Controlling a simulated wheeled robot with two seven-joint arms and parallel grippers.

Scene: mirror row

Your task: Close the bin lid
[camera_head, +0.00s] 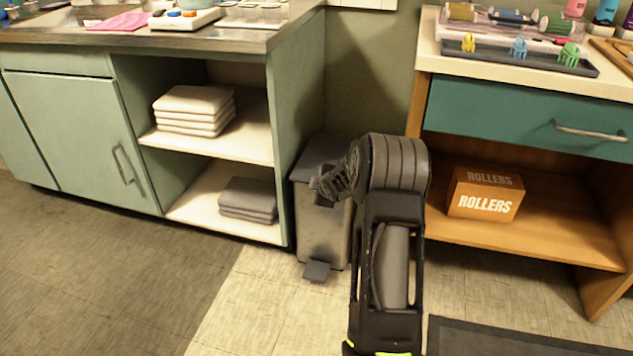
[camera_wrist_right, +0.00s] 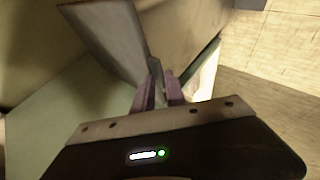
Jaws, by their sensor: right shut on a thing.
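The grey pedal bin (camera_head: 318,235) stands on the floor between the two cabinets. Its dark grey lid (camera_head: 312,158) lies over the top, roughly level; my arm covers its right part, so I cannot tell whether a gap is left. My right gripper (camera_head: 324,190) is at the bin's upper front edge, partly hidden by my own wrist. In the right wrist view its fingers (camera_wrist_right: 160,92) are close together at the edge where the lid (camera_wrist_right: 105,38) meets the bin body (camera_wrist_right: 195,35), shut on the lid's edge. My left gripper is out of view.
A green cabinet (camera_head: 283,150) with folded towels (camera_head: 195,108) stands close on the bin's left. A wooden unit (camera_head: 560,230) with a teal drawer and a rollers box (camera_head: 485,194) stands on the right. The floor in front is clear, with a dark mat (camera_head: 500,342) at lower right.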

